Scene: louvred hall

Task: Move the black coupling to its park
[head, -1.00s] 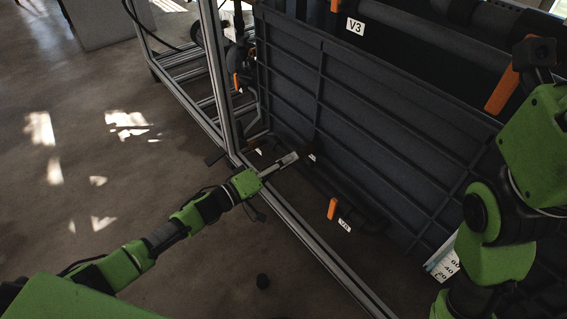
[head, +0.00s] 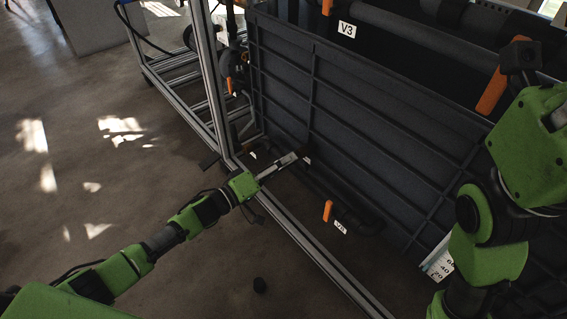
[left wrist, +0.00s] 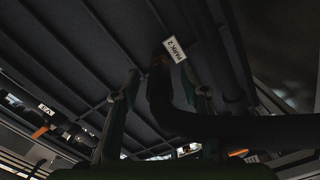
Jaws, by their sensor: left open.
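A black hose with a dark coupling end (left wrist: 158,85) rises in the left wrist view between the fingers of my left gripper (left wrist: 165,92). The fingers are apart, one on each side of it, and I see no clear contact. The hose end points at a brownish fitting just below the white "PARK 2" label (left wrist: 174,49). Whether the coupling is seated there is too dark to tell. In the head view my left gripper (head: 297,158) reaches past the metal frame to the foot of the dark ribbed tank wall (head: 375,125). My right gripper is not in view.
The aluminium frame (head: 226,125) has an upright and a low rail close to my left arm. An orange handle (head: 327,211) with a white label sits low on the tank. A "V3" label (head: 347,29) is higher up. Open floor lies left.

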